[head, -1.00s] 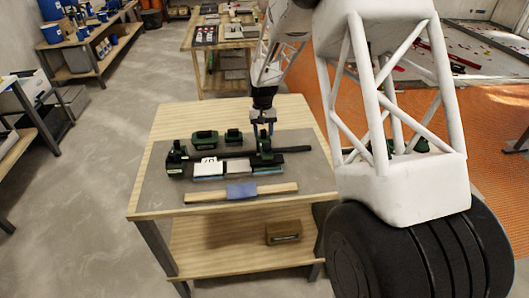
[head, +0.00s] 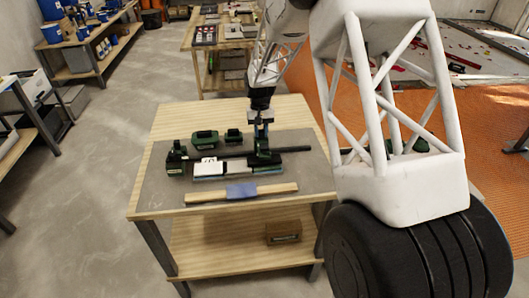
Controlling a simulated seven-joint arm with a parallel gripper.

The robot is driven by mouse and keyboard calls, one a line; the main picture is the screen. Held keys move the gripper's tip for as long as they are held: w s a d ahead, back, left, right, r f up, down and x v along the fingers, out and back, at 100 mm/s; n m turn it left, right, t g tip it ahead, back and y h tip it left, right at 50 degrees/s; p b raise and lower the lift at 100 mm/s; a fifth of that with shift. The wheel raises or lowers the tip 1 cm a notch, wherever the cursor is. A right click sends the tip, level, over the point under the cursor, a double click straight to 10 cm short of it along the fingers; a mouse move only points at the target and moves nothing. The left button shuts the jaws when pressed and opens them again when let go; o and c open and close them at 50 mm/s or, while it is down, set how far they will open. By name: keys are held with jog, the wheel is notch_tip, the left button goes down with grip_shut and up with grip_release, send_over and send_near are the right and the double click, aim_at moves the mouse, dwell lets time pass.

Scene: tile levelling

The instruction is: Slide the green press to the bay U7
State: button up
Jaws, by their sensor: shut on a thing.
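The green press (head: 263,156) stands upright on the dark rail (head: 233,153) at the right part of the grey mat on the table. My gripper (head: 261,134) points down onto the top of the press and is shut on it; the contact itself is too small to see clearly. A white card with a dark mark (head: 207,165) stands left of the press; its text is not readable. A pale tile strip (head: 238,168) lies in front of the rail. No label reading U7 can be made out.
A green tool (head: 176,157) stands at the rail's left end. Two green objects (head: 205,139) (head: 234,136) sit behind the rail. A wooden batten with a blue cloth (head: 241,190) lies at the front. A brown box (head: 283,232) is on the lower shelf.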

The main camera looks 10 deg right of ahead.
jog(key=shift+a, duration=10.15)
jog(key=o, duration=0.8)
jog(key=shift+r, duration=0.1)
jog(key=shift+r, duration=3.35)
